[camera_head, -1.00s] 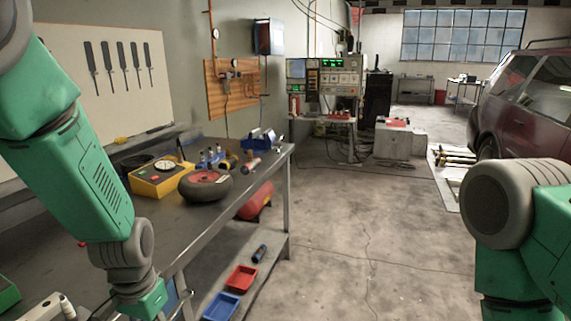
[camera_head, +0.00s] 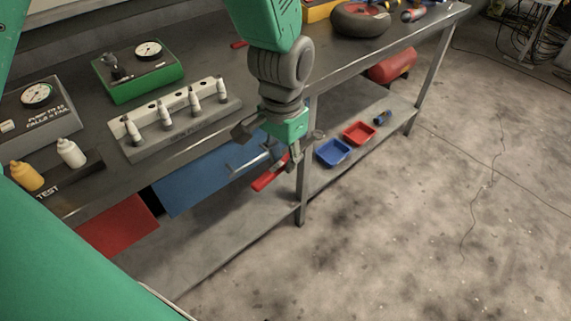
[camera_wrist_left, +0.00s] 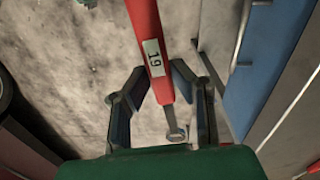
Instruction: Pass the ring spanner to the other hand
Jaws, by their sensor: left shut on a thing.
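The ring spanner has a red handle (camera_head: 270,179) and hangs just off the workbench's front edge in the head view. In the left wrist view its red handle (camera_wrist_left: 146,22) bears a pale "19" label, and its metal ring end (camera_wrist_left: 177,134) points back toward the palm. My left gripper (camera_head: 287,160) is shut on the spanner, with a finger on each side of the handle in the left wrist view. My right gripper is not in view.
The grey workbench (camera_head: 215,125) holds a rack of several fittings (camera_head: 165,116), a green gauge box (camera_head: 138,70) and two small bottles. Blue (camera_head: 333,152) and red (camera_head: 359,133) trays sit on the lower shelf.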

